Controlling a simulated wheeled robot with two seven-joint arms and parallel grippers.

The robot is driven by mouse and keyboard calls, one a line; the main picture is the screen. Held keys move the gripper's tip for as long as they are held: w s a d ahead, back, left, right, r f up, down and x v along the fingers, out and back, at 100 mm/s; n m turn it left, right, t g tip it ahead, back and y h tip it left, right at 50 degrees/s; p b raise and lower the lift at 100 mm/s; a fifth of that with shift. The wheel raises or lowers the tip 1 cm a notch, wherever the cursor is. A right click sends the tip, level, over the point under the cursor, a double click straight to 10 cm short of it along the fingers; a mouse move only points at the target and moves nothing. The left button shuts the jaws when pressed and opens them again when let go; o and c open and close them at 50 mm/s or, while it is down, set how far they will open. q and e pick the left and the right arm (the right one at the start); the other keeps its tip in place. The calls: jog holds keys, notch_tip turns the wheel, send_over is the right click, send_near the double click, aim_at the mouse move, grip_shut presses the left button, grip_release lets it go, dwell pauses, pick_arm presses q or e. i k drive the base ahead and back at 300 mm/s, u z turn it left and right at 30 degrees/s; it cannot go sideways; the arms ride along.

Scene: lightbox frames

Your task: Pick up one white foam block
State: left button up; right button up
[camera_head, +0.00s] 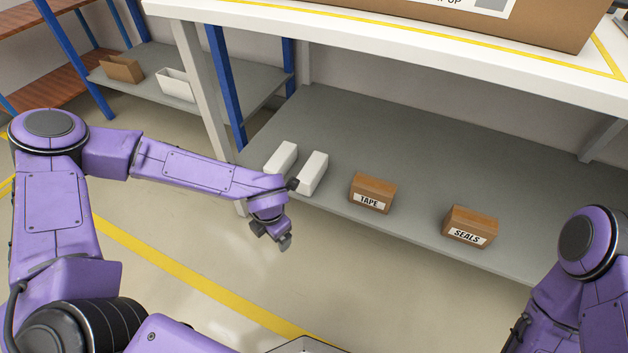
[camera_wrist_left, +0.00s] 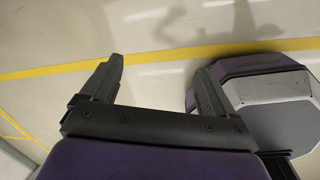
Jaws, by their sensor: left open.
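Two white foam blocks stand side by side on the grey lower shelf (camera_head: 420,165) in the head view. The left block (camera_head: 281,157) is partly hidden at its lower end by my left arm. The right block (camera_head: 313,173) stands just beside it, near the shelf's front edge. My left gripper (camera_head: 284,243) hangs in front of and below the shelf edge, apart from both blocks. In the left wrist view its two fingers (camera_wrist_left: 160,85) are spread and empty, with only floor between and beyond them. My right gripper is not in view.
A TAPE box (camera_head: 372,192) and a SEALS box (camera_head: 470,227) sit on the same shelf, right of the blocks. The white tabletop (camera_head: 400,45) overhangs the shelf.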

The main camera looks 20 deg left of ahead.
aim_at(309, 177)
jog(key=i, duration=1)
